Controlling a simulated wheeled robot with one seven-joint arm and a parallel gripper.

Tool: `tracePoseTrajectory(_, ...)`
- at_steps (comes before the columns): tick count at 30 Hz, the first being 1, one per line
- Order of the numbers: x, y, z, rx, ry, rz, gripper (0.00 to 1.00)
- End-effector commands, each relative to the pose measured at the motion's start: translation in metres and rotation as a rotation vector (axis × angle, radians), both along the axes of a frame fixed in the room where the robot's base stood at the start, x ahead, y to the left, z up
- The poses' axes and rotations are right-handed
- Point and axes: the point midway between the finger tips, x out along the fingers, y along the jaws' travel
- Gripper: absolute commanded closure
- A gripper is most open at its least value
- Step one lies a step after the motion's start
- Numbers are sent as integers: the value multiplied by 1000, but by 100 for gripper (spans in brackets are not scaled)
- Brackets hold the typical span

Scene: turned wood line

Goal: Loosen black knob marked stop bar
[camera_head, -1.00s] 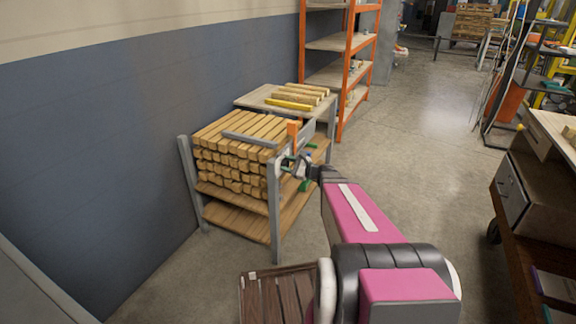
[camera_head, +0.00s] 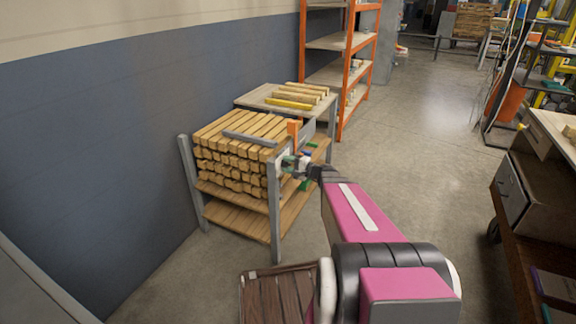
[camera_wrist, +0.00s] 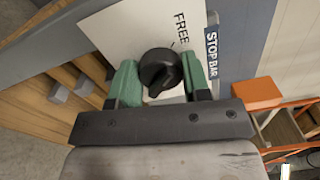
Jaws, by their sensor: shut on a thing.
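The black knob (camera_wrist: 161,72) sits on a white plate (camera_wrist: 130,30) in the wrist view. The plate bears the word FREE, and a dark label (camera_wrist: 212,53) beside it reads STOP BAR. My gripper (camera_wrist: 160,85) has its two green fingers on either side of the knob, shut on it. In the head view my gripper (camera_head: 290,163) is at the front right post of the wood rack, and the knob is too small to make out there. A grey bar (camera_head: 249,139) lies across the top of the stacked wood.
The rack (camera_head: 275,215) holds several stacked wood blanks (camera_head: 230,160). A table (camera_head: 258,97) with more blanks stands behind it. Orange shelving (camera_head: 340,45) is at the back. A workbench (camera_head: 530,190) stands at the right.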

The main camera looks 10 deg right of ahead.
Motion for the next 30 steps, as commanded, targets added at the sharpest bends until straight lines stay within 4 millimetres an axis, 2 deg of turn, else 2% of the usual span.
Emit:
tracePoseTrajectory(20, -1, 0, -1, -42, -52, 0, 80)
tracePoseTrajectory(21, -1, 0, -1, -42, -53, 1, 53)
tracePoseTrajectory(23, -1, 0, -1, -42, -53, 1, 34)
tracePoseTrajectory(24, -1, 0, -1, -42, -52, 0, 31)
tracePoseTrajectory(30, -1, 0, -1, -40, -51, 0, 31)
